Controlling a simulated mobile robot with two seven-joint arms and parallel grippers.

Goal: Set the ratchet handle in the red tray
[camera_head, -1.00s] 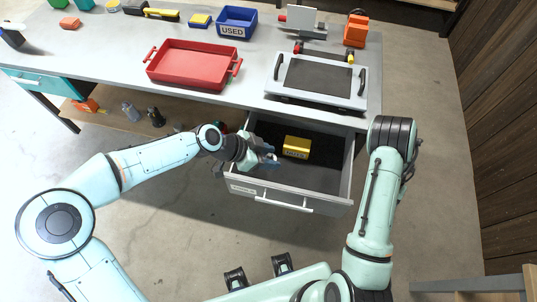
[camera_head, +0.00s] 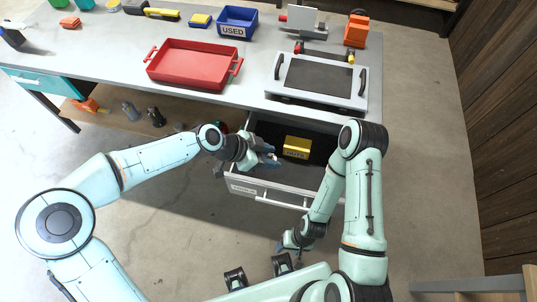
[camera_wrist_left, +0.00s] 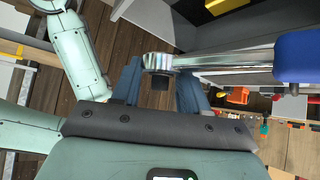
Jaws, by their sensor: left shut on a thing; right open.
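The red tray (camera_head: 190,68) lies empty on the workbench, left of the middle, with a handle at each end. My left gripper (camera_head: 268,160) is over the left part of the open drawer (camera_head: 285,183), in front of and below the tray. In the left wrist view it is shut on the ratchet handle (camera_wrist_left: 225,61), which has a chrome head and shaft and a blue grip. The grip runs out of the picture at the right. In the head view the ratchet handle is mostly hidden by the gripper. My right gripper (camera_head: 283,247) is open, low in front of the drawer.
A yellow box (camera_head: 297,147) stands in the drawer. On the bench are a grey framed dark panel (camera_head: 318,80), a blue USED bin (camera_head: 237,22), an orange block (camera_head: 356,31) and a yellow-and-blue item (camera_head: 200,20). The bench around the red tray's left side is clear.

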